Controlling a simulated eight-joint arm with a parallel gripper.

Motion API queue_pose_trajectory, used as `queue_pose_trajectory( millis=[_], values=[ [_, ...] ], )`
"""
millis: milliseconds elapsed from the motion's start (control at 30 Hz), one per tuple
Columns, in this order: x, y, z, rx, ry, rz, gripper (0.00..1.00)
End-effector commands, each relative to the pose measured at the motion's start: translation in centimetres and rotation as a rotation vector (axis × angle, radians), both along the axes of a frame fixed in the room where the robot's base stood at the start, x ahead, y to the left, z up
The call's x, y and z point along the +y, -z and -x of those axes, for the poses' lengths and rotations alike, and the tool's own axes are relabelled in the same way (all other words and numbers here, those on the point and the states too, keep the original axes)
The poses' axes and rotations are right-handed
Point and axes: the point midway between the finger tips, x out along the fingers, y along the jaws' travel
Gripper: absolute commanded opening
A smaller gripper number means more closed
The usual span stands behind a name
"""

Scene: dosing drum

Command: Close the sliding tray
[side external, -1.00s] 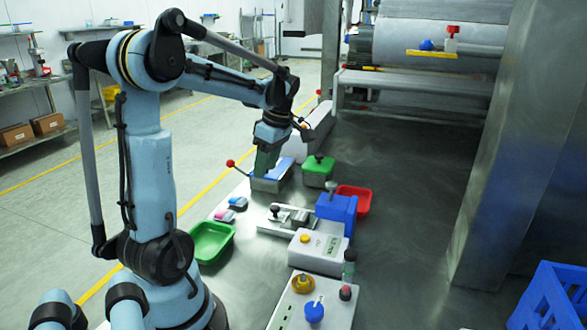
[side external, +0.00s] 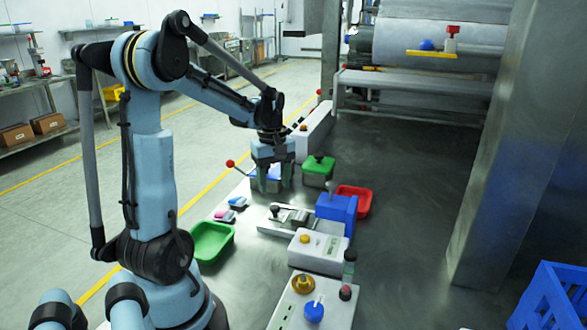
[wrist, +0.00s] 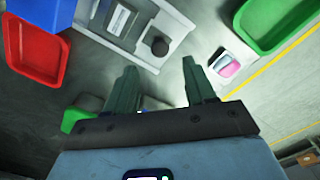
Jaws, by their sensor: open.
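The sliding tray looks to be the flat metal unit (side external: 290,218) with a black knob, lying on the bench in front of my gripper in the side view. In the wrist view the metal unit (wrist: 120,25) is at the top, with its round black knob (wrist: 158,46) just beyond and between my fingertips. In the wrist view my gripper (wrist: 160,72) is empty. The knob and the fingers look apart. How far the tray is pulled out is unclear.
A blue block (side external: 338,208) adjoins the metal unit, with a red tray (side external: 354,198) behind it. A green-topped box (side external: 318,171) and a red-ball lever (side external: 230,163) stand near my gripper. A green tray (side external: 211,241) and a white button box (side external: 318,251) are nearer.

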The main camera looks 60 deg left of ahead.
Motion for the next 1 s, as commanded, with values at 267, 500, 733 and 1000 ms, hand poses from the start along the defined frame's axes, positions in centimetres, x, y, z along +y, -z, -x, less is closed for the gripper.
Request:
queue_pose_trajectory(
  millis=[267, 500, 733, 1000],
  values=[
    [0.0, 4.1, 0.0, 0.001, -0.001, 0.000, 0.55],
    [0.0, 6.2, 0.0, 0.001, -0.001, 0.000, 0.55],
    [0.0, 6.7, 0.0, 0.001, -0.001, 0.000, 0.55],
    [0.0, 6.6, 0.0, 0.001, -0.001, 0.000, 0.38]
  ],
)
